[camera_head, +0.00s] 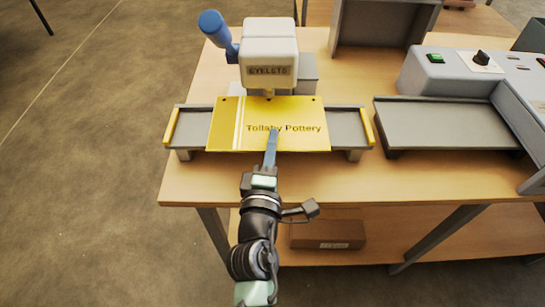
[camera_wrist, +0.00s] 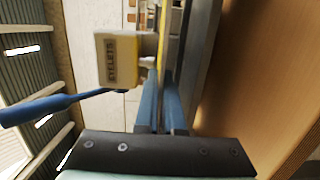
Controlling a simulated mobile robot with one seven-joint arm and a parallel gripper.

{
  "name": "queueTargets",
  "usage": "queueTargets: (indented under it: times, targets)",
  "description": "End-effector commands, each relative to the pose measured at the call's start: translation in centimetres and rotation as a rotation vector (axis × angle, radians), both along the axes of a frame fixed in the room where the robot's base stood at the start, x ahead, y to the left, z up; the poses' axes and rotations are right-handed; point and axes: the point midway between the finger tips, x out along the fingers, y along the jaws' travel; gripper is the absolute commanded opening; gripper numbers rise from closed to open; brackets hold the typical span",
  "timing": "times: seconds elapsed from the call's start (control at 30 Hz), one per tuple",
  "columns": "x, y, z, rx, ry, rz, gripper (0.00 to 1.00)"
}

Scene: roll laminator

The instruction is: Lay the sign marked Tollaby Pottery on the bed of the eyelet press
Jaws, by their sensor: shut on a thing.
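The yellow sign marked Tollaby Pottery (camera_head: 285,112) is over the middle of the grey bed (camera_head: 345,125) of the eyelet press. My gripper (camera_head: 271,148) is shut on the sign's near edge. In the wrist view the sign (camera_wrist: 165,45) shows edge-on between the blue fingers (camera_wrist: 163,105), with the bed close beside it. Whether the sign touches the bed or is slightly above it, I cannot tell. Yellow guides (camera_head: 171,126) stand at the bed's ends, clear of the sign.
The press has a blue lever (camera_head: 215,28) at its upper left. A grey tray (camera_head: 445,125) and the laminator (camera_head: 460,72) stand to the right. A cardboard box (camera_head: 328,230) lies on the shelf below. The table's front strip (camera_head: 400,178) is bare.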

Motion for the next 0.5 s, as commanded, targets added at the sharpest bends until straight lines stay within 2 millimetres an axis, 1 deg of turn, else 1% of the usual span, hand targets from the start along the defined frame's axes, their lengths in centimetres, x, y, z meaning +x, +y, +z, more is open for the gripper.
queueTargets:
  times: [0.03,0.1,0.23,0.33,0.5]
  targets:
    - [0.0,0.0,-1.0,-0.001,0.001,0.000,0.00]
    - [0.0,0.0,-2.4,-0.001,0.001,0.001,0.00]
    - [0.0,0.0,-4.4,-0.001,0.001,-0.001,0.00]
    - [0.3,0.0,-4.8,-0.001,0.000,0.000,0.00]
    - [0.3,0.0,-4.7,0.001,-0.001,0.001,0.00]
